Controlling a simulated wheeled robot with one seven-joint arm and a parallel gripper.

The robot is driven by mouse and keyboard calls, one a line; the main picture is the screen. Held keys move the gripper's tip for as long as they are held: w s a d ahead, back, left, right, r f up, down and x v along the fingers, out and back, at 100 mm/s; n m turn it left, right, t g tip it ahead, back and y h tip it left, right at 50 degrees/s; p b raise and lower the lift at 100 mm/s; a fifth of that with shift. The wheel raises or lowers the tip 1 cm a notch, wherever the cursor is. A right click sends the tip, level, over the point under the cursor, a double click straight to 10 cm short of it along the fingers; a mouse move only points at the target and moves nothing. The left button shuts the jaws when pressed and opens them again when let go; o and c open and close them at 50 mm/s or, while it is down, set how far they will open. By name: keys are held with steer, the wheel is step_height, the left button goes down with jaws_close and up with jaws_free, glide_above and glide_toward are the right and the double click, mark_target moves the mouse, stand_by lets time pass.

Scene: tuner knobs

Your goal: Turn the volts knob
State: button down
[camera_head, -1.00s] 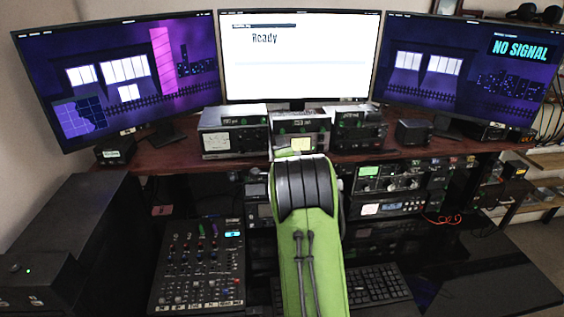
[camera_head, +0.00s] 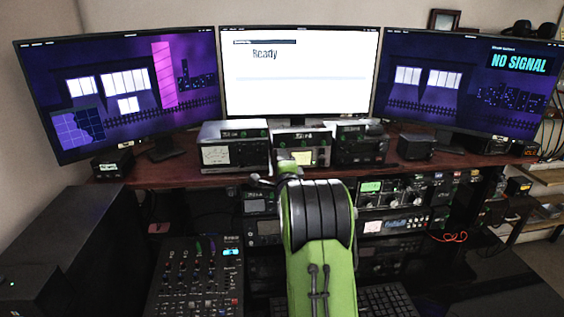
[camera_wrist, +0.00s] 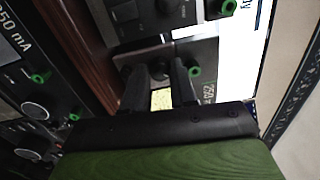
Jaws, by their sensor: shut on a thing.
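In the wrist view, my gripper (camera_wrist: 160,72) has its two black fingers around a small dark knob (camera_wrist: 158,69) on a grey panel, and it is shut on it. A lit yellow meter (camera_wrist: 161,99) shows between the fingers. I cannot read a volts label on this knob. In the head view, the panel is the middle device (camera_head: 303,150) on the desk shelf; my green arm hides the fingers there.
Green-ringed knobs and jacks (camera_wrist: 41,76) sit close by on neighbouring panels. Similar boxes (camera_head: 230,152) stand beside the middle device. Monitors (camera_head: 300,75) stand behind. A mixer (camera_head: 197,280) lies at the lower left, and racked equipment (camera_head: 395,190) is at the right.

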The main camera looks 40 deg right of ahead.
steer(key=c, duration=1.2)
jaws_free()
steer(key=b+v, duration=0.2)
steer(key=v, duration=1.3)
steer(key=shift+s+a+b, duration=0.15)
steer(key=shift+s+b, duration=0.2)
steer(key=s+a+n+g+y+p, duration=0.3)
steer(key=a+n+y, duration=0.5)
steer(key=a+n, duration=0.85)
steer(key=s+a+n+g, duration=0.2)
steer(key=s+a+n, duration=0.1)
steer(key=s, duration=0.3)
steer(key=s+a+f+n+g+y, duration=0.1)
steer(key=s+a+n+g, duration=0.1)
steer(key=s+a, duration=0.2)
steer(key=s+a+f+n+g+y+p, duration=0.1)
steer(key=s+a+n+g, duration=0.1)
steer(key=s, duration=0.5)
steer(key=shift+s+a+f+n+g, duration=0.25)
steer(key=shift+s+a+n+g, duration=0.15)
steer(key=shift+a+n, duration=0.35)
